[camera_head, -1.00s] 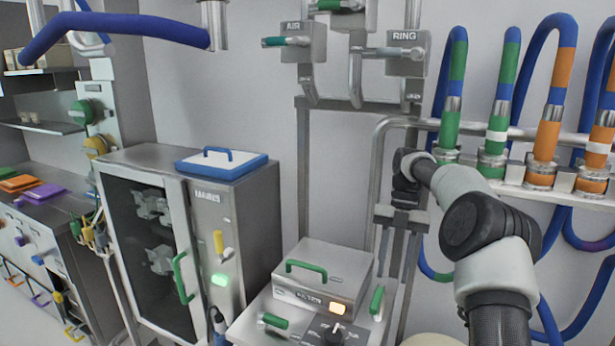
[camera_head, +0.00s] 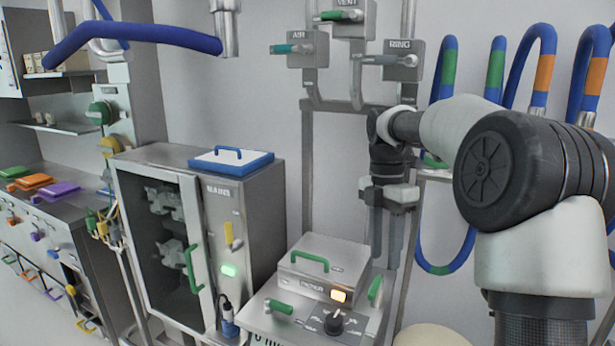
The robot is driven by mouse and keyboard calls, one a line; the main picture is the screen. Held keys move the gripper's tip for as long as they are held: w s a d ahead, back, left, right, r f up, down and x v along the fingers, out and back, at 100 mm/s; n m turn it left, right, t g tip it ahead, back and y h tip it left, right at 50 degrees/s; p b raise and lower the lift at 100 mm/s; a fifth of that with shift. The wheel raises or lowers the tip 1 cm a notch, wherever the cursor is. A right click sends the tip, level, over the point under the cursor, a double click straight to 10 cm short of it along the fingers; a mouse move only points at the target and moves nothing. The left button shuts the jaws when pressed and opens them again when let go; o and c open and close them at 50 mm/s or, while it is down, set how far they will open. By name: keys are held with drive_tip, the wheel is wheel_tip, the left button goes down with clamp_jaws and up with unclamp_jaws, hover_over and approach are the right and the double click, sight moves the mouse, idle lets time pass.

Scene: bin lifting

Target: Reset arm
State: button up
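My arm comes in from the right edge, its white and black links bent with the forearm toward the left. My gripper (camera_head: 386,232) hangs at the end of the arm, pointing down. Its two fingers look apart, with nothing seen between them. It is above and to the right of the grey box with a green handle (camera_head: 325,268), and appears apart from it. The rack posts stand behind the gripper.
A cabinet with a dark glass door (camera_head: 165,240) stands left, with a blue-rimmed white lid (camera_head: 231,163) on top. Valves (camera_head: 300,49) are on the back wall. Blue hoses (camera_head: 495,70) hang behind the arm. A blue pipe (camera_head: 130,35) crosses the upper left.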

drive_tip(key=s+a+r+m+t+p, duration=0.1)
drive_tip(key=s+r+m+t, duration=0.25)
drive_tip(key=s+m, duration=0.55)
drive_tip(key=s+a+r+m+t, duration=0.15)
drive_tip(key=s+r+m, duration=0.25)
drive_tip(key=s+m, duration=0.5)
drive_tip(key=s+f+m+t, duration=0.2)
drive_tip(key=s+f+m, duration=0.2)
drive_tip(key=s, duration=0.4)
drive_tip(key=shift+d+m+p, duration=0.2)
drive_tip(key=shift+m+p, duration=0.15)
drive_tip(key=shift+m, duration=0.35)
drive_tip(key=shift+r, duration=0.1)
drive_tip(key=shift+c, duration=0.5)
